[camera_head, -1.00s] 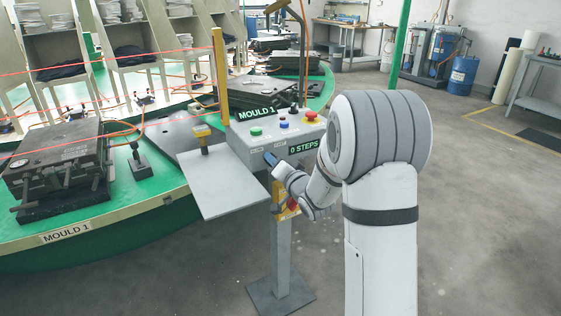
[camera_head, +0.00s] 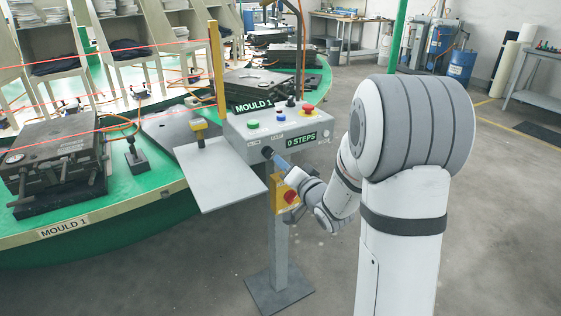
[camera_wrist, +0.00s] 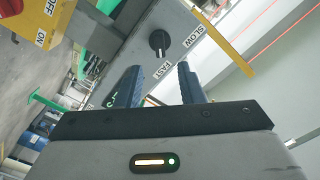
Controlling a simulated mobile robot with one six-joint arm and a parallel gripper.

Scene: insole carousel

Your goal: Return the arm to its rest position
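My gripper (camera_head: 279,160) is in front of the control box (camera_head: 250,146), a little apart from its face. In the wrist view its two dark blue fingers (camera_wrist: 157,70) stand apart with nothing held between them. A black rotary knob (camera_wrist: 159,43), marked SLOW and FAST, shows beyond the fingertips; it also shows in the head view (camera_head: 267,152), just left of the gripper. My white arm stands at the right of the head view, bent down and left towards the box.
A yellow switch box (camera_head: 281,193) with a red knob (camera_head: 291,197) is on the post (camera_head: 280,250), close below the gripper. A grey plate (camera_head: 222,178) juts out left of the box. The green carousel (camera_head: 150,190) fills the left. Open floor (camera_head: 500,220) lies right.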

